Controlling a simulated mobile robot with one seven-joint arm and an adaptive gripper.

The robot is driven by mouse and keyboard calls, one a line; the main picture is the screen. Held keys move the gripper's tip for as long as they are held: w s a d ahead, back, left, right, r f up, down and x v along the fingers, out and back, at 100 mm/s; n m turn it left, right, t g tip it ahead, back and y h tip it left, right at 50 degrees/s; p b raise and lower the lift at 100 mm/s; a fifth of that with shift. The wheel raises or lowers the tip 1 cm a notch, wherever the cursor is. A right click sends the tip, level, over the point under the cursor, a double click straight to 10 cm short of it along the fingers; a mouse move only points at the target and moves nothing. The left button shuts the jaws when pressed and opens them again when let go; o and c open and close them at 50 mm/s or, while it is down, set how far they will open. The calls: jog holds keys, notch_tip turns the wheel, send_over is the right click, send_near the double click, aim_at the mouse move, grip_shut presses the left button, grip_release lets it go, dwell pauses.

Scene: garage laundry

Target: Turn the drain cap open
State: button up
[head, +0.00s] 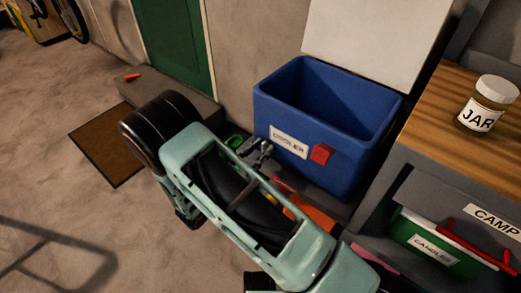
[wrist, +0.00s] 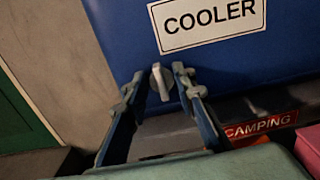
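The blue cooler (head: 355,140) stands upright against the wall with its white lid (head: 385,40) raised. In the wrist view the cooler's blue front (wrist: 120,35) fills the top, with its COOLER label (wrist: 208,22). The drain cap (wrist: 161,82), a small pale grey knob, sits low on that front below the label. My gripper (wrist: 158,82) is open, with one finger on each side of the cap and a visible gap to both. In the head view my gripper (head: 258,150) is at the cooler's lower left front; I cannot make out the cap there.
A wooden bench (head: 450,105) with a jar (head: 487,103) stands on the right. Below it is a green CANDLES box (head: 410,238). A red CAMPING item (wrist: 262,127) and a pink item (wrist: 310,145) lie right of my gripper. A brown mat (head: 105,145) lies left.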

grip_shut()
jog(key=shift+n, duration=0.4)
jog(key=n+p, duration=0.2)
jog(key=shift+a+n, duration=0.1)
jog(key=shift+n, duration=0.3)
jog(key=n+p, duration=0.1)
jog(key=n, duration=0.3)
jog(key=shift+w+a+n+p, duration=0.1)
jog(key=shift+n+p, duration=0.2)
jog(key=shift+p, duration=0.1)
jog(key=n, duration=0.1)
jog(key=n+p, duration=0.1)
jog(key=n, duration=0.3)
jog(key=shift+f, duration=0.25)
jog(key=n+p, duration=0.1)
jog(key=n, duration=0.3)
jog(key=shift+w+f+n, duration=0.1)
jog(key=shift+f+n, duration=0.05)
jog(key=shift+n, duration=0.15)
